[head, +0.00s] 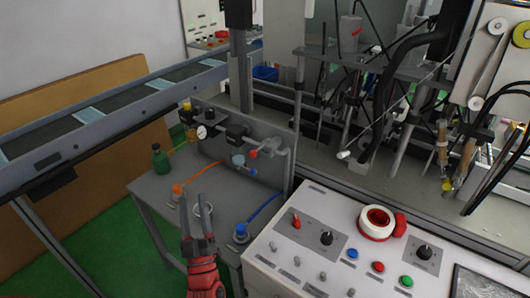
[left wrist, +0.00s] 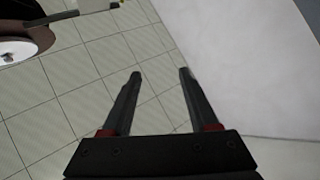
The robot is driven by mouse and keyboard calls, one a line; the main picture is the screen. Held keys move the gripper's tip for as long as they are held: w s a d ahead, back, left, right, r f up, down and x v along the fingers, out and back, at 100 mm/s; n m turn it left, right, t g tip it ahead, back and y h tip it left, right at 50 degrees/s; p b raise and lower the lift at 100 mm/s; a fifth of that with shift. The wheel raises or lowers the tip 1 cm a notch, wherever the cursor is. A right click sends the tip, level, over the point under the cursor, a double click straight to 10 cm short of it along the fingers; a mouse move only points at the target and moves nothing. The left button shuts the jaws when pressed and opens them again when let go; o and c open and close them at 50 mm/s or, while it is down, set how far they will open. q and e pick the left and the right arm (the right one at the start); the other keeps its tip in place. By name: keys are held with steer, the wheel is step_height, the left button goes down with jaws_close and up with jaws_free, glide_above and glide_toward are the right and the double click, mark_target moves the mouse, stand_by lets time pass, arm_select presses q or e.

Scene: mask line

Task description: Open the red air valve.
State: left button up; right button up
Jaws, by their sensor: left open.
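A small red valve part (head: 253,154) shows on the grey pipework mounted on the upright panel at the back of the small side table, in the head view. Blue parts sit just below it. My left gripper (head: 193,203) is open and empty, with its fingers pointing up, in front of and to the left of the valve and apart from it. In the left wrist view my left gripper (left wrist: 160,74) has nothing between its spread fingers, and the valve is not visible there. My right gripper is not in view.
A green bottle (head: 161,160) stands on the side table, left of a pressure gauge (head: 202,132). Orange and blue hoses run over the table. A control panel (head: 330,255) with knobs and buttons is at the right. A conveyor (head: 100,110) crosses the upper left.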

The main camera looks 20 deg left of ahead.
arm_select(q)
steer(key=w+a+f+n+g+h, duration=0.1)
steer(key=w+a+f+g+h, duration=0.15)
steer(key=w+h, duration=0.2)
steer(key=m+g+h+p, duration=0.2)
steer(key=m+g+h, duration=0.15)
steer(key=h, duration=0.75)
glide_toward(252, 156)
steer(key=shift+t, duration=0.5)
steer(key=w+p, duration=0.1)
steer(key=w, duration=0.2)
steer(key=w+d+p, duration=0.1)
steer(key=w, duration=0.2)
steer(key=w+f+p, duration=0.1)
steer(key=w, duration=0.3)
steer(key=shift+d, duration=0.3)
steer(key=shift+w, duration=0.55)
jaws_close()
